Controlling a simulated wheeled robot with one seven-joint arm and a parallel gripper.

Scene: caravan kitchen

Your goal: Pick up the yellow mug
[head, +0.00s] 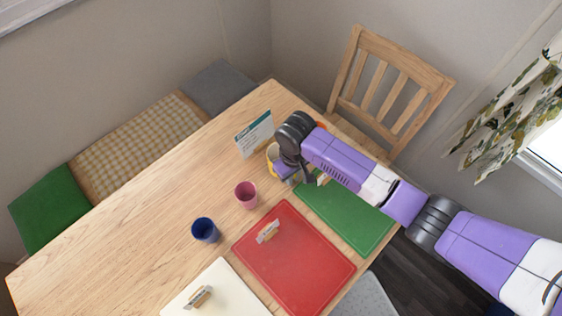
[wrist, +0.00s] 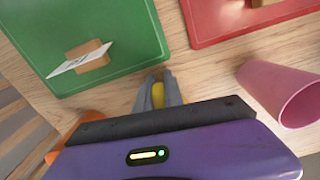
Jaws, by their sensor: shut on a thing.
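The yellow mug (head: 272,153) stands at the far part of the table, mostly hidden behind my gripper in the head view. In the wrist view only a small strip of yellow (wrist: 167,91) shows between the fingers. My gripper (wrist: 160,88) is shut on the mug, with its grey fingers on either side of that strip. In the head view my gripper (head: 292,176) points down at the mug. I cannot tell whether the mug touches the table.
A pink cup (head: 246,195) and a blue cup (head: 205,230) stand nearby on the table. Green (head: 360,222), red (head: 300,262) and white (head: 225,290) boards lie along the near side. A card (head: 254,134) stands behind the mug. The left part of the table is clear.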

